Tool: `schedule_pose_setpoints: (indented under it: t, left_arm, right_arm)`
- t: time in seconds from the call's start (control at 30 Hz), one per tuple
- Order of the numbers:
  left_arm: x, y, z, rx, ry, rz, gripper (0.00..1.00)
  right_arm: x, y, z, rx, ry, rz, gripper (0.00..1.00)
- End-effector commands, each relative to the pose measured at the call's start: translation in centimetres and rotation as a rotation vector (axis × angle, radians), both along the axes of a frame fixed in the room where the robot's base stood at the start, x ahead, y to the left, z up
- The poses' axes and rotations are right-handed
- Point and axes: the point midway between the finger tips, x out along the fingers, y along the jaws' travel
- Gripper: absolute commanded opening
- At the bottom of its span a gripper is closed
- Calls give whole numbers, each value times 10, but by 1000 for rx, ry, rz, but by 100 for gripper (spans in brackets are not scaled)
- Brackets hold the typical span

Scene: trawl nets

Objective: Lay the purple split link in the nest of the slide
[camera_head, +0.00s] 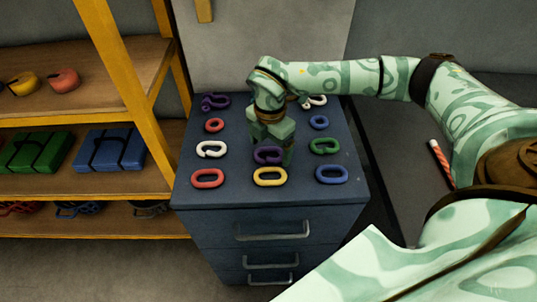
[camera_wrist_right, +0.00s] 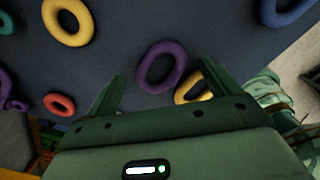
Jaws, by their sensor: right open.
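The purple split link (camera_head: 267,156) lies on the dark blue cabinet top, in the front part of the middle column of links. In the right wrist view a purple link (camera_wrist_right: 162,66) shows between and just beyond my fingertips. My right gripper (camera_head: 274,148) points down over this link from behind and partly covers it. In the right wrist view its two fingers (camera_wrist_right: 162,76) are spread apart with nothing held. I cannot tell how far the tips are above the top. The slide and its nest are not recognisable in either view. My left gripper is not in view.
The cabinet top (camera_head: 240,160) holds several other links close around: yellow (camera_head: 270,177), red (camera_head: 208,178), blue (camera_head: 331,174), green (camera_head: 324,146), white (camera_head: 211,149). Another purple piece (camera_head: 215,102) lies at the back left. A yellow-framed shelf (camera_head: 150,105) stands left.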

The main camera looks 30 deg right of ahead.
Motion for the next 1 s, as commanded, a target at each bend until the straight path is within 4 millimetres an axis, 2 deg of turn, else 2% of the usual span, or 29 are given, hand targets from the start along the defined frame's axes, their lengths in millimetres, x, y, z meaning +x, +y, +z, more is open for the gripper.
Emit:
schedule_pose_setpoints:
  t: [0.1, 0.3, 0.33, 0.5, 0.53, 0.67, 0.7, 1.0]
  left_arm:
    - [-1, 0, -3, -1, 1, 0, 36]
    - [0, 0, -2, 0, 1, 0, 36]
    - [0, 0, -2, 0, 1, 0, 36]
    - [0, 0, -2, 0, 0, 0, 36]
    - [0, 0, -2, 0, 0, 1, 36]
    - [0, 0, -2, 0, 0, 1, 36]
    - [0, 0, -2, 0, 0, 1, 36]
    - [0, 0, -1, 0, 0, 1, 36]
  right_arm:
    - [0, 0, -11, 0, 0, 0, 88]
    - [0, 0, -11, 0, -1, 0, 88]
    - [0, 0, -11, 0, -1, 0, 85]
    - [0, 0, -11, 0, -1, 0, 38]
    - [0, 0, -11, 0, -1, 0, 31]
    - [0, 0, -11, 0, -1, 0, 31]
    - [0, 0, -10, 0, -2, 0, 26]
    - [1, 0, -6, 1, -4, 1, 26]
